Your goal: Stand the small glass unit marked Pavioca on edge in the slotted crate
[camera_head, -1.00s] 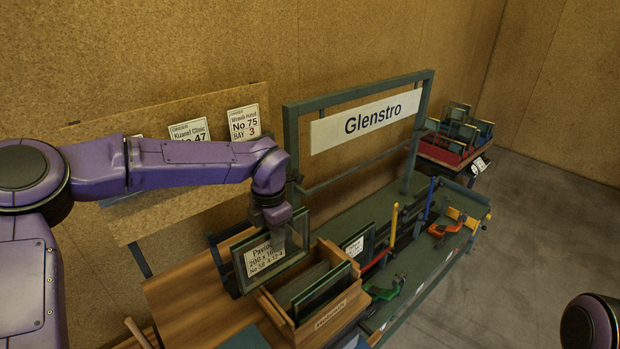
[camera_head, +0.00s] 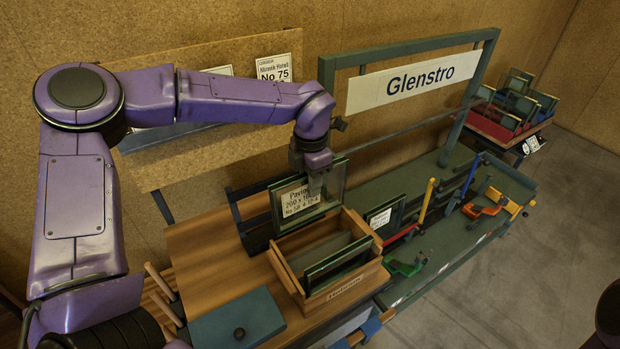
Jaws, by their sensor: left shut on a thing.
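The glass unit marked Pavioca (camera_head: 300,203) has a dark green frame and a white label, partly covered by my gripper. It is upright, above or at the back of the slotted crate (camera_head: 361,284); I cannot tell whether its lower edge is inside. My left gripper (camera_head: 318,184) is shut on its top edge. The wooden crate holds other green-edged glass units (camera_head: 338,262) standing on edge in its front part. Its back part shows open space. My right gripper is not in view; only a dark part of mine shows at the lower right edge.
A dark rack (camera_head: 250,222) stands behind the crate at left. A blue-grey box (camera_head: 237,318) sits in front. The green Glenstro frame (camera_head: 327,80) rises behind at right, with another labelled unit (camera_head: 383,217) and clamps (camera_head: 481,210) on the bench. Bare wood lies left of the crate.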

